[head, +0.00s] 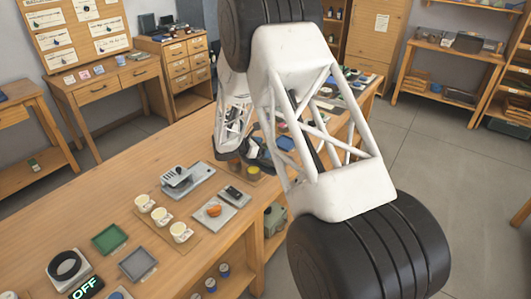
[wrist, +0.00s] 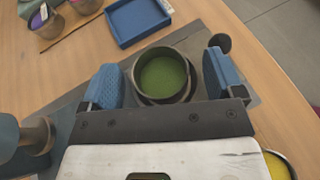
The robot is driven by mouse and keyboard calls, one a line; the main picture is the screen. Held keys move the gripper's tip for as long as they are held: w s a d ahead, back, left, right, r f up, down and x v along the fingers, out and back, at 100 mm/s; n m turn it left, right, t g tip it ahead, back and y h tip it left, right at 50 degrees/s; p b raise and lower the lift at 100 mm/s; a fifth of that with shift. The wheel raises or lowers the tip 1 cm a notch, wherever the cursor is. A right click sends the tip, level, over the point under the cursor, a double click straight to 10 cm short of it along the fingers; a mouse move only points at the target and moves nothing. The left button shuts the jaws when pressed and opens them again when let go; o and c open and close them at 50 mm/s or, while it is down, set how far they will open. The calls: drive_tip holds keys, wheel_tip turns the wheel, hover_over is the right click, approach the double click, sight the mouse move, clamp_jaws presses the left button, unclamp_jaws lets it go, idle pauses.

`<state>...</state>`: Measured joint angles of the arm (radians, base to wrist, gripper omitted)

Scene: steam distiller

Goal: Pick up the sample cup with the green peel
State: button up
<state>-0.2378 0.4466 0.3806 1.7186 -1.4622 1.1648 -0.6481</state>
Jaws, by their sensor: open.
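A round dark-rimmed cup with a green filling (wrist: 163,78) stands upright on a grey plate in the wrist view. Whether the green is peel is too coarse to tell. My gripper (wrist: 160,82) is open, its blue fingertips on the left and right of this cup, with a visible gap on each side. Nothing is held. In the head view my gripper (head: 258,153) is over the far part of the long wooden table, partly behind my arm. The green cup cannot be made out there.
A blue tray (wrist: 138,20) lies beyond the green cup. A purple-filled cup (wrist: 42,17) is at the far left. A yellow-filled cup (wrist: 278,166) is close at the lower right. A dark round piece (wrist: 220,42) stands by the right fingertip.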

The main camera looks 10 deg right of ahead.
drive_tip(key=shift+c, duration=0.4)
drive_tip(key=c, duration=1.1)
drive_tip(key=shift+o, duration=0.2)
drive_tip(key=shift+r, duration=0.2)
drive_tip(key=shift+r, duration=0.55)
wheel_tip(320, 180, up, 2)
drive_tip(key=shift+r, duration=0.1)
drive_tip(key=s+r, duration=0.1)
drive_tip(key=s, duration=1.5)
drive_tip(key=shift+d+r, duration=0.2)
drive_tip(key=shift+d, duration=0.2)
